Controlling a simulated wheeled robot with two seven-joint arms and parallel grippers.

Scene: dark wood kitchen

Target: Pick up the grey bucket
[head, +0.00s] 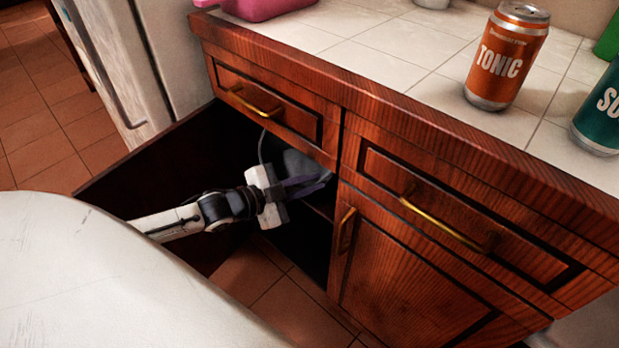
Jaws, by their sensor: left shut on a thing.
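The grey bucket (303,163) is inside the open lower cabinet (318,230), under the left drawer. Only part of its grey side and a thin dark handle line (262,150) show; the rest is in shadow or behind my gripper. My left gripper (318,183) reaches into the cabinet opening from the left. Its fingers are shut on the bucket at its near side. My right gripper is not in view.
The cabinet door (135,180) stands open to the left. A drawer (268,106) is shut just above the opening. On the tiled counter are an orange tonic can (507,58), a teal can (600,115) and a pink object (262,8). A white appliance (118,60) stands at left.

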